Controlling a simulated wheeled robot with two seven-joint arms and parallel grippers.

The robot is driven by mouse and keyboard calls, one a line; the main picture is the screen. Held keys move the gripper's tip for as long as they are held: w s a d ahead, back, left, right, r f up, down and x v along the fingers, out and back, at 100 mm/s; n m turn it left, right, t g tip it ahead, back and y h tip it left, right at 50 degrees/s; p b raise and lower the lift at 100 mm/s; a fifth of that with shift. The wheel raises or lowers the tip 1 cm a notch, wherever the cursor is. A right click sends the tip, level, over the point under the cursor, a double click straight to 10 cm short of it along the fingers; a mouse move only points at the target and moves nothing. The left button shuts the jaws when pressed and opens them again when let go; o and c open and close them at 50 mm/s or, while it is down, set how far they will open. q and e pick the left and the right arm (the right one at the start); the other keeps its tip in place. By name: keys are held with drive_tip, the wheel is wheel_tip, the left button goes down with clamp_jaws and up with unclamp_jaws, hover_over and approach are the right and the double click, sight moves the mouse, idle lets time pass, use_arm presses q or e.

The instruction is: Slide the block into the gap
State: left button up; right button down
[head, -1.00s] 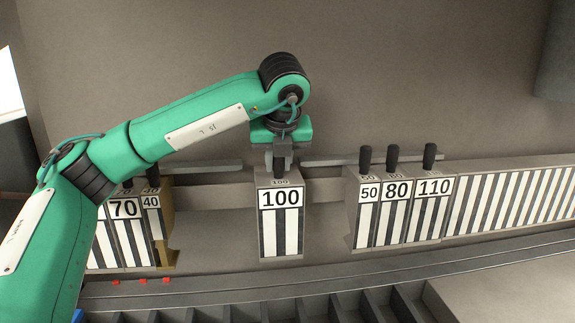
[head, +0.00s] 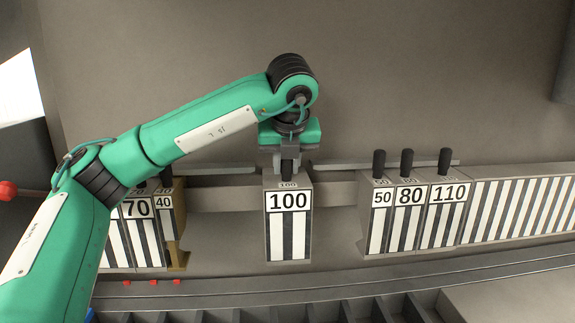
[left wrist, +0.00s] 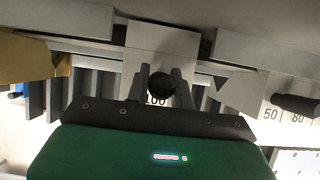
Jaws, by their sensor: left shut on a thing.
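The block marked 100 (head: 288,222) is grey with black and white stripes and hangs upright on the rail in the gap, apart from its neighbours on both sides. My left gripper (head: 289,166) is shut on its black handle from above. In the left wrist view the round handle (left wrist: 161,86) sits between the fingers, with the 100 label partly hidden. To the left stands the block marked 40 (head: 165,215) with a tan side. To the right stands the block marked 50 (head: 380,215). The space on the right looks narrower than on the left. My right gripper is not in view.
Blocks marked 80 (head: 409,215) and 110 (head: 445,210) stand beside 50, then a long striped row (head: 520,210). The block marked 70 (head: 138,225) is left of 40, partly behind my arm. A grey ledge (head: 340,282) runs along the front.

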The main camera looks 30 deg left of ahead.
use_arm(q)
drive_tip(key=o, duration=1.1)
drive_tip(key=shift+c, duration=0.2)
drive_tip(key=v, duration=0.4)
drive_tip(key=shift+r+b, duration=0.1)
drive_tip(key=shift+b, duration=0.2)
drive_tip(key=v, duration=0.9)
drive_tip(key=shift+r, duration=0.3)
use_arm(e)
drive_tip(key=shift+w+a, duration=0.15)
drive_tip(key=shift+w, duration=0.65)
use_arm(q)
drive_tip(key=shift+s+d, duration=0.1)
drive_tip(key=shift+s, duration=0.05)
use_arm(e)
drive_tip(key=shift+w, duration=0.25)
